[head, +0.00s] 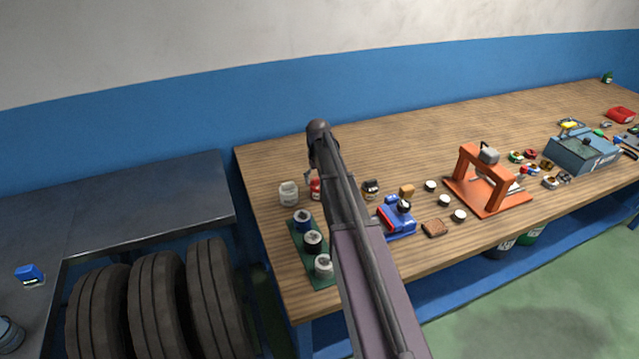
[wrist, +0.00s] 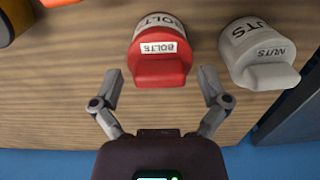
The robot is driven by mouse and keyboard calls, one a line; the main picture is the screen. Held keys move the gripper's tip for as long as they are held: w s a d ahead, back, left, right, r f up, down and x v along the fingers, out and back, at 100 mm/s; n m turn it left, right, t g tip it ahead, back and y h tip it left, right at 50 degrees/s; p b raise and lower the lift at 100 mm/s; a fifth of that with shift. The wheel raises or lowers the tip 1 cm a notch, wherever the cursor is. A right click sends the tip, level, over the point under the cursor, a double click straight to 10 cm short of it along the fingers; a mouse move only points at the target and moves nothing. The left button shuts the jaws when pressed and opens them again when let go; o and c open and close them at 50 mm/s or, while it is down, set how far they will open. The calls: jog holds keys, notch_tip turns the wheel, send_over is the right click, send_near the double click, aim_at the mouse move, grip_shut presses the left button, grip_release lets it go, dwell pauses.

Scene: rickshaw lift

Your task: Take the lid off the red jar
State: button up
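The red jar (wrist: 157,28) is below my wrist camera, with a label that reads like "BOLTS". Its red lid (wrist: 160,70) is on and has a raised block-like grip. My gripper (wrist: 162,76) is open and empty, with one finger on each side of the lid's grip in the picture. Clear gaps show between the fingers and the lid, and I cannot tell the height between them. In the head view the red jar (head: 315,190) is partly hidden behind my arm, and the fingers are mostly hidden.
A white jar labelled "NUTS" (wrist: 258,45) stands close beside the red jar. A green tray (head: 296,248) with several cans lies in front of them. The wooden bench (head: 275,160) is clear behind the jars.

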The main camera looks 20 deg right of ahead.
jog(key=c, duration=0.7)
jog(key=shift+o, duration=0.2)
jog(key=shift+r, duration=0.1)
notch_tip(320, 180, up, 3)
jog(key=p, duration=0.3)
jog(key=shift+r, duration=0.1)
jog(key=shift+s+r+p, duration=0.15)
jog(key=shift+r+p, duration=0.2)
jog(key=shift+p, duration=0.2)
jog(key=s, duration=1.5)
jog(key=shift+s+a+r+p, duration=0.2)
jog(key=shift+s+r+p, duration=0.15)
jog(key=shift+r+p, duration=0.1)
